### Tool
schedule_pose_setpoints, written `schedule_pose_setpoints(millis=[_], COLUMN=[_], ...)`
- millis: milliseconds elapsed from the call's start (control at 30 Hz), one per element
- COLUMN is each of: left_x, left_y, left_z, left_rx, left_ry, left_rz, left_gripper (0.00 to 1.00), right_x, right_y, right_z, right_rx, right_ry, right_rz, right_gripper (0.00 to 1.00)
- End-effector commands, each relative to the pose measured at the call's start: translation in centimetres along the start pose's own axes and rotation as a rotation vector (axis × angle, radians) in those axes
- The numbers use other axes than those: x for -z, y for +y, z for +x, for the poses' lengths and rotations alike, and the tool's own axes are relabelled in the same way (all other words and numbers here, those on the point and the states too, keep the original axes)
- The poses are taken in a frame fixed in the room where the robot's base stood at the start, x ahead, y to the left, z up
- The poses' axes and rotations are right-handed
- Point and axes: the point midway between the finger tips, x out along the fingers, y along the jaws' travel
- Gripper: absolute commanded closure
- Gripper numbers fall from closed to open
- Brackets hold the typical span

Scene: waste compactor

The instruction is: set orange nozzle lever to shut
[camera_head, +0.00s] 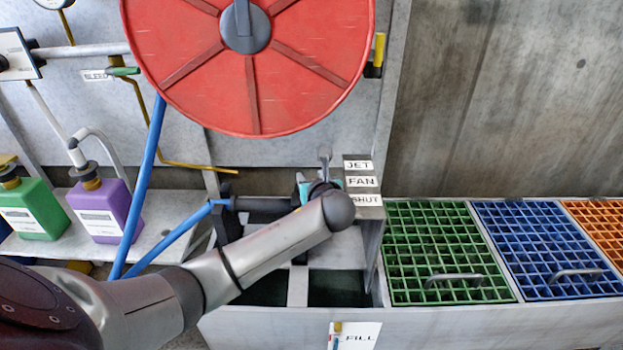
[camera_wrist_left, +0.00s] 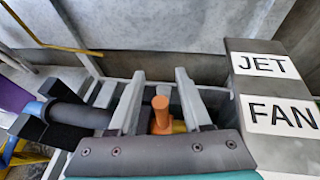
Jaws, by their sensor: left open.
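The orange nozzle lever (camera_wrist_left: 160,116) stands upright between the two fingers of my left gripper (camera_wrist_left: 160,98) in the left wrist view. The fingers are apart, with a gap visible on each side of the lever. In that view the lever is roughly level with the FAN label (camera_wrist_left: 280,114); the JET label (camera_wrist_left: 268,65) is farther up. In the head view my left gripper (camera_head: 318,184) is mostly hidden behind my own wrist, and the lever is hidden. The SHUT label (camera_head: 365,200) is lowest on the plate, right of my wrist. My right gripper is out of view.
A large red hose reel (camera_head: 250,90) hangs above my arm. A blue hose (camera_head: 150,180) runs down at the left. Purple (camera_head: 103,210) and green (camera_head: 32,208) bottles stand on a shelf. Green (camera_head: 440,250) and blue (camera_head: 550,245) grates lie right of the label plate.

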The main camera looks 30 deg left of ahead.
Motion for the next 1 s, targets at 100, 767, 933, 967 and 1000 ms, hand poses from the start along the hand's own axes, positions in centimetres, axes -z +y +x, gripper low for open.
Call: schedule_pose_setpoints(millis=[100, 767, 933, 967, 1000], left_x=[-0.04, 0.0, 0.0, 0.01, 0.01], left_y=[0.02, 0.02, 0.02, 0.02, 0.02], left_z=[0.01, -0.01, -0.01, -0.02, -0.02], left_rx=[0.0, -0.001, -0.001, -0.001, -0.001], left_ry=[0.0, 0.0, 0.0, 0.0, 0.0], left_rz=[0.0, 0.0, 0.0, 0.0, 0.0], left_gripper=[0.52, 1.0, 1.0, 1.0, 1.0], right_x=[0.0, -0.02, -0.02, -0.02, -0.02], right_y=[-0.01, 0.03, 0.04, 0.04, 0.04], right_z=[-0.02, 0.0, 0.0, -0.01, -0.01], right_rx=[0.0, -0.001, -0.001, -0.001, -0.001], right_ry=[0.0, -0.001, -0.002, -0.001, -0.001], right_rz=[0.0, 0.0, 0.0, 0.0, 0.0], right_gripper=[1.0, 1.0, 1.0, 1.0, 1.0])
